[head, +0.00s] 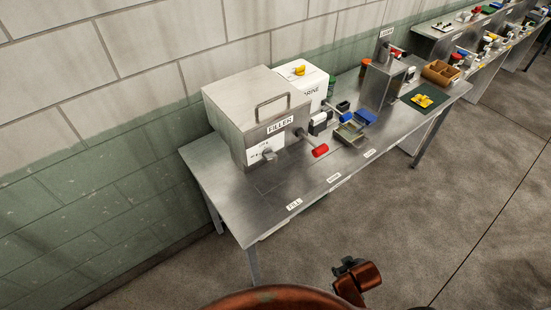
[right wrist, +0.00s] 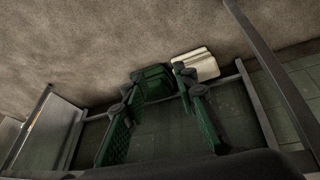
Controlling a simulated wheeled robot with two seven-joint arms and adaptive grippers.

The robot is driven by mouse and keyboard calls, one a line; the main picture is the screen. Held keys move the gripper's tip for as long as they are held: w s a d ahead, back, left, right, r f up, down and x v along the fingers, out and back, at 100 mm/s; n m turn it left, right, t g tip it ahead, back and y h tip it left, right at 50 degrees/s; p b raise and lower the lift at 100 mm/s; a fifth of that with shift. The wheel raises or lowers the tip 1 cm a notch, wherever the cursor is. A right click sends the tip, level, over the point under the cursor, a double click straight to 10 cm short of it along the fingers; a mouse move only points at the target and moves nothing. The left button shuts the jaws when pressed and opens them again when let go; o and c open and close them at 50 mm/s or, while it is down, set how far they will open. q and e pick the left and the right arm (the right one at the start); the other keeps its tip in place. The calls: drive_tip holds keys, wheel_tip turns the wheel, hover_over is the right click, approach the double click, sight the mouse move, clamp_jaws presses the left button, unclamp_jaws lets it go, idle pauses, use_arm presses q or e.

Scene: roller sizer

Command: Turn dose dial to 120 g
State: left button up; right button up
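The grey metal filler (head: 250,115) stands at the near left end of the steel table, with a "FILLER" label. On its front is a white scale plate with a small grey knob, apparently the dose dial (head: 267,153); its setting is too small to read. A lever with a red grip (head: 320,150) sticks out beside it. My right gripper (head: 347,264) is below and in front of the table, well away from the dial. In the right wrist view its fingers (right wrist: 158,72) are apart with nothing held between them. My left gripper is not in view.
The steel table (head: 225,200) has a clear front strip. A white brine tank (head: 303,82), a blue-gripped lever (head: 346,119), a wooden box (head: 440,72) and a green mat (head: 414,106) stand farther along. In the wrist view a green object (right wrist: 155,83) and a white box (right wrist: 196,66) lie beyond.

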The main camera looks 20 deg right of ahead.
drive_tip(key=w+a+r+n+t, duration=0.1)
drive_tip(key=w+r+n+t, duration=0.25)
drive_tip(key=w+r, duration=0.65)
drive_tip(key=n+t+y, duration=0.7)
drive_tip(key=n+t, duration=0.2)
drive_tip(key=n, duration=0.5)
approach(272, 157)
drive_tip(key=x, duration=0.3)
drive_tip(key=shift+m, duration=0.25)
drive_tip(key=x, duration=0.7)
drive_tip(key=shift+w+f+p, duration=0.1)
drive_tip(key=shift+f+p, duration=0.25)
drive_tip(key=shift+p, duration=0.05)
drive_tip(key=shift+c, duration=0.3)
clamp_jaws()
